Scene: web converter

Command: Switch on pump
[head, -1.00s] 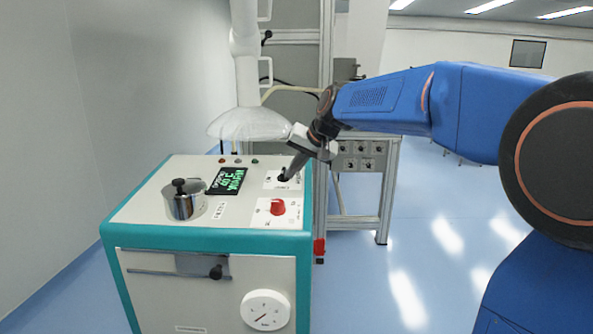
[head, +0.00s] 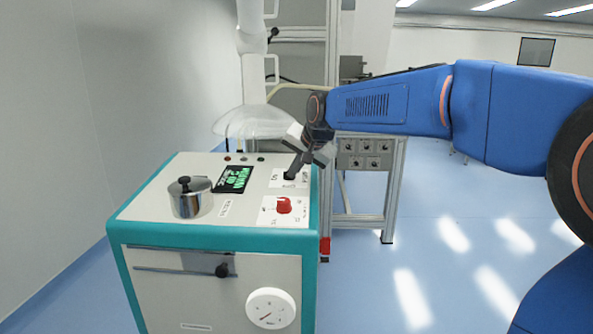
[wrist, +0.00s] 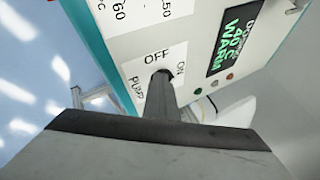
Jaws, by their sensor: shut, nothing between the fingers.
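The pump switch (head: 289,177) is a small dark knob on a white label plate at the right rear of the machine's top. In the wrist view its plate (wrist: 138,68) reads PUMP, OFF and ON. My gripper (head: 293,170) is shut and empty, and points down at the switch from the upper right. In the wrist view the closed fingers (wrist: 161,85) reach the switch's place between OFF and ON and cover most of it. Which way the switch is set is hidden, and I cannot tell whether the fingertips touch it.
The teal-edged machine (head: 150,212) carries a green-lit display (head: 232,179), a red knob (head: 284,205) and a lidded metal pot (head: 189,198). A clear hood (head: 256,122) hangs behind it. A metal frame with a switch panel (head: 364,153) stands to the right. Floor right of the machine is clear.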

